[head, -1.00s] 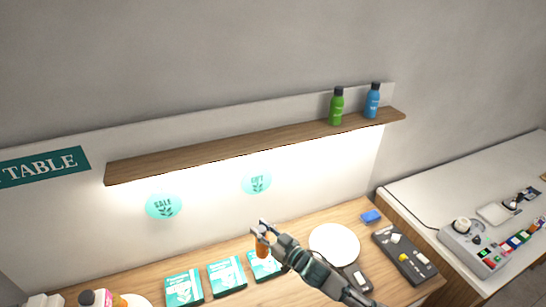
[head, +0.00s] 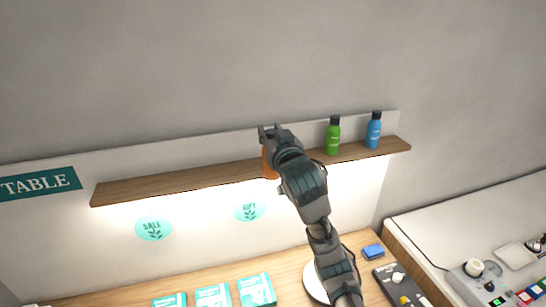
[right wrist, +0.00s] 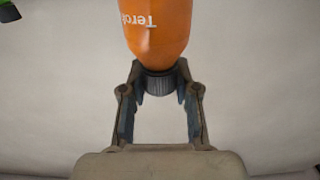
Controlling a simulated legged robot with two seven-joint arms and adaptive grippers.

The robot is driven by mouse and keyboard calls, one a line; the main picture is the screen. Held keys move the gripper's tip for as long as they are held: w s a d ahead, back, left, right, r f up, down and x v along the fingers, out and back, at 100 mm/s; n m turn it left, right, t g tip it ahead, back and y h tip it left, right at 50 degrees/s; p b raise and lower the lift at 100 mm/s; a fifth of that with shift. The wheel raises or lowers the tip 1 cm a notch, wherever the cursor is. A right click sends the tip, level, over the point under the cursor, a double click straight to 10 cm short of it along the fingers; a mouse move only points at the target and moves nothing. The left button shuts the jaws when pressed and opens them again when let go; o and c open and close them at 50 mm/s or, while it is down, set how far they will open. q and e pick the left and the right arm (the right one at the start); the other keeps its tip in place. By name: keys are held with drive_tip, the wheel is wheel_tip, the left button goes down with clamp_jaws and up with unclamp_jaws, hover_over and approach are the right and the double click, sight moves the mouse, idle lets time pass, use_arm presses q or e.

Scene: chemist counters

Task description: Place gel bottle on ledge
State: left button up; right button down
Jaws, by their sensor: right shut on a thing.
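My right gripper (head: 268,133) is shut on the dark cap of an orange gel bottle (right wrist: 158,25). In the head view the orange bottle (head: 269,164) shows just below the gripper, in front of the wooden ledge (head: 175,183), and is partly hidden by my arm. I cannot tell whether the bottle touches the ledge. In the right wrist view the fingers close around the cap and white lettering shows on the bottle. My left gripper is not in view.
A green bottle (head: 333,138) and a blue bottle (head: 373,131) stand on the ledge's right part. The ledge left of my gripper is clear. Below, the counter (head: 140,293) holds teal boxes (head: 257,289), a white round plate (head: 314,284) and a blue block (head: 373,252).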

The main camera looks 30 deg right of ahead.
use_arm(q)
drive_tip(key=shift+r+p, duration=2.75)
use_arm(e)
drive_tip(key=w+d+f, duration=0.4)
drive_tip(key=w+d, duration=0.5)
drive_tip(key=w, duration=0.2)
drive_tip(key=shift+w+f, duration=0.3)
drive_tip(key=shift+f, duration=0.05)
drive_tip(key=c, duration=0.9)
unclamp_jaws()
drive_tip(key=shift+a, duration=0.15)
use_arm(q)
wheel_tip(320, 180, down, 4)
drive_tip(key=b, duration=0.4)
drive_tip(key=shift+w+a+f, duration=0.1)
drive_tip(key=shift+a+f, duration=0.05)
use_arm(e)
drive_tip(key=shift+o, duration=0.2)
drive_tip(key=d+v, duration=0.1)
drive_tip(key=v, duration=1)
drive_tip(key=shift+s, duration=0.5)
